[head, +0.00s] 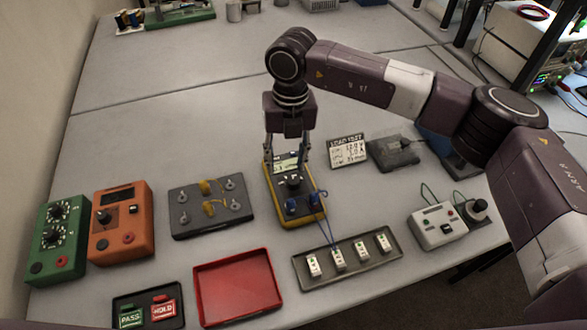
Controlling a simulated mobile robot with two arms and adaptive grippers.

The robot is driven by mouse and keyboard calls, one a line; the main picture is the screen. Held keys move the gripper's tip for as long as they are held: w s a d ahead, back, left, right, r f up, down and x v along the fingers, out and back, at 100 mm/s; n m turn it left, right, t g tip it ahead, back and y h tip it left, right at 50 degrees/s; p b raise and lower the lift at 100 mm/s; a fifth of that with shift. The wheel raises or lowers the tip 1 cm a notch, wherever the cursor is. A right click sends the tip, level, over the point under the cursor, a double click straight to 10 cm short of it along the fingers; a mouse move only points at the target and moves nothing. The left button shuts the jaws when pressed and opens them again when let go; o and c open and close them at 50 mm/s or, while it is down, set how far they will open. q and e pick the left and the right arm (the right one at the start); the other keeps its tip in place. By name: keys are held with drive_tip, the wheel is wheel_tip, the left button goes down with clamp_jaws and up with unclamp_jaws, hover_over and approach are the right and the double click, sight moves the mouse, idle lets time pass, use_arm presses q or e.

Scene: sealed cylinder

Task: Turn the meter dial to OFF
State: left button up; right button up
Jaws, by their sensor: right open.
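The yellow and dark multimeter (310,215) lies on the table in the middle of the head view. Its lit display is partly behind my fingers. The black meter dial (292,183) sits below the display; its pointer setting is too small to read. Two blue plugs sit at the meter's lower end, with thin blue leads running to the tray of small white blocks. My right gripper (288,158) points down over the meter's upper part, fingers apart at either side of the display, just beyond the dial. It holds nothing that I can see. My left gripper is not in view.
An orange box (121,243) and a green box (58,262) stand at left, beside a dark plate with terminals (210,222). In front are a red tray (238,308) and a grey tray (380,268). A load test card (347,152) stands right of the meter.

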sight(293, 181)
drive_tip(key=shift+w+d+r+h, duration=0.2)
drive_tip(key=shift+w+d+h, duration=0.25)
drive_tip(key=shift+d, duration=0.35)
drive_tip(key=shift+d+f, duration=0.1)
drive_tip(key=shift+f, duration=0.1)
wheel_tip(293, 181, down, 6)
drive_tip(key=p, duration=0.3)
drive_tip(key=shift+s, duration=0.1)
drive_tip(key=shift+f, duration=0.6)
drive_tip(key=shift+c, duration=0.3)
clamp_jaws()
